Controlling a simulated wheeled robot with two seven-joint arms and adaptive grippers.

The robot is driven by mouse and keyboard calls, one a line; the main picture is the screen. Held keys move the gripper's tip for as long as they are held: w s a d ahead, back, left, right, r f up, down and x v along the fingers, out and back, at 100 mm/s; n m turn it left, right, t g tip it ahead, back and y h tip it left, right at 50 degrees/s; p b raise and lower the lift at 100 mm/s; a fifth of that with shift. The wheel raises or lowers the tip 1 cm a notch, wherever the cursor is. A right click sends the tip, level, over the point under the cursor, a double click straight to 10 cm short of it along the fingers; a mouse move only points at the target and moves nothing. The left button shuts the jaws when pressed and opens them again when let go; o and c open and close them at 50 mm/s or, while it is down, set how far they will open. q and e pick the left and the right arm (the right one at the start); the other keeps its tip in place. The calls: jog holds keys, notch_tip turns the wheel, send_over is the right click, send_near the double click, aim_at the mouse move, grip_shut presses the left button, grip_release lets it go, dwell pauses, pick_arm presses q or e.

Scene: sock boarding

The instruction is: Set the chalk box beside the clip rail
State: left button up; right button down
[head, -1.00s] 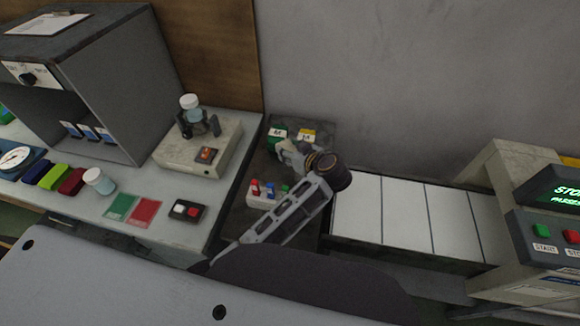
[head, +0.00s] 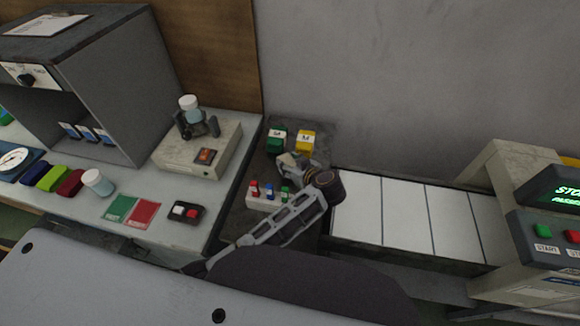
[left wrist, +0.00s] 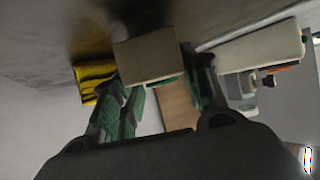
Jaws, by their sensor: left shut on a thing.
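The clip rail (head: 262,202) is a pale bar with red, blue and green clips, on the dark surface in the head view; it also seems to show at the right of the left wrist view (left wrist: 250,50). My left gripper (head: 293,166) is just behind the rail and to its right. In the left wrist view, it (left wrist: 160,92) is shut on a plain grey-tan box, which I take as the chalk box (left wrist: 145,58). In the head view the gripper mostly hides this box. I cannot tell whether it touches the surface. My right gripper is out of view.
A green box (head: 276,142) and a yellow box (head: 305,142) stand behind my left gripper. A conveyor with pale panels (head: 405,215) lies to the right. The left bench holds a switch box (head: 186,211) and a pale device (head: 200,152).

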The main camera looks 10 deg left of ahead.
pick_arm(q)
jog(key=shift+f, duration=0.6)
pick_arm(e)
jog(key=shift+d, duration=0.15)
pick_arm(q)
jog(key=shift+f, duration=0.15)
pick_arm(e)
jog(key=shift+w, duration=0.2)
pick_arm(q)
jog(key=o, duration=1)
jog(key=shift+o, duration=0.2)
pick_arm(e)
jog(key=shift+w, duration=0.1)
